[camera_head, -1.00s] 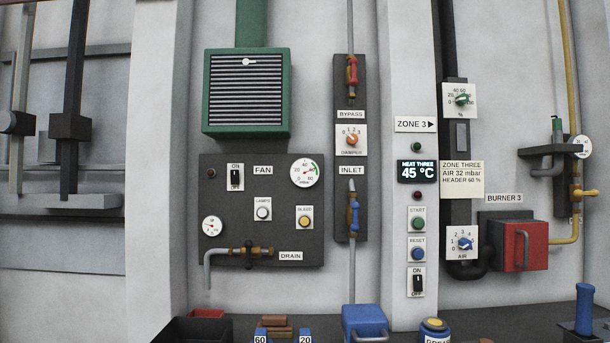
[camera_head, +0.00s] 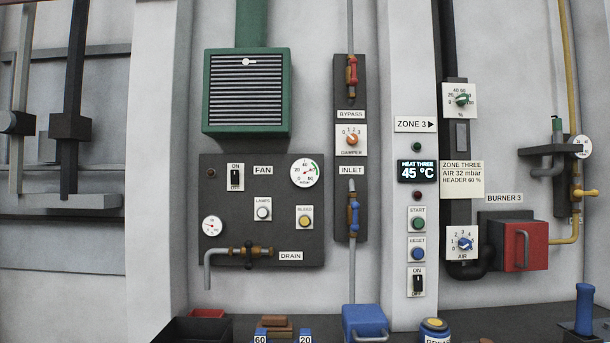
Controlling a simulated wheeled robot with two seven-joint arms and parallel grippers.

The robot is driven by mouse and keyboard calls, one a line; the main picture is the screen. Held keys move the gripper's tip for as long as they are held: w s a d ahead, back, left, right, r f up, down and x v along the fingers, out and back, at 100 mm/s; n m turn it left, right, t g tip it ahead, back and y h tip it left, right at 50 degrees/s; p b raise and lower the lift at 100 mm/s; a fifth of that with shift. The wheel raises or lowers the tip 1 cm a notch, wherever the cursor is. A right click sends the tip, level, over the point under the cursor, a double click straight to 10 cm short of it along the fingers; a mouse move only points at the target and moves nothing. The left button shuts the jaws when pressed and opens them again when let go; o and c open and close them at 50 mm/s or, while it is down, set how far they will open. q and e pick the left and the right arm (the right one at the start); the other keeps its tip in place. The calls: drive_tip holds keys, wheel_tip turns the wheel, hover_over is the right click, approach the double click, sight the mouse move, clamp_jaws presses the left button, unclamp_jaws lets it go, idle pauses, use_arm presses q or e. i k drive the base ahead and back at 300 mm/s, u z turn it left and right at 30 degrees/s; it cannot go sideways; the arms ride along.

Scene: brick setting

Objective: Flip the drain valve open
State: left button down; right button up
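The drain valve (camera_head: 249,253) is a brass fitting with a small black handle on a grey pipe. It sits at the bottom of the dark fan panel (camera_head: 290,240), just left of the DRAIN label (camera_head: 290,256). The black handle appears upright, across the pipe. The pipe bends down at its left end (camera_head: 207,275). Neither of my grippers shows in the head view, and nothing touches the valve.
A red bypass valve (camera_head: 352,72) and a blue inlet valve (camera_head: 354,213) are on the strip to the right. Below, a dark bin (camera_head: 198,328), bricks (camera_head: 277,322) and a blue box (camera_head: 365,322) line the bottom edge. The wall below the drain pipe is clear.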

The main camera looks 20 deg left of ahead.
sight(248, 244)
drive_tip(key=k, duration=0.5)
drive_tip(key=u, duration=1.5)
drive_tip(key=i, duration=1.3)
drive_tip(key=z, duration=1.05)
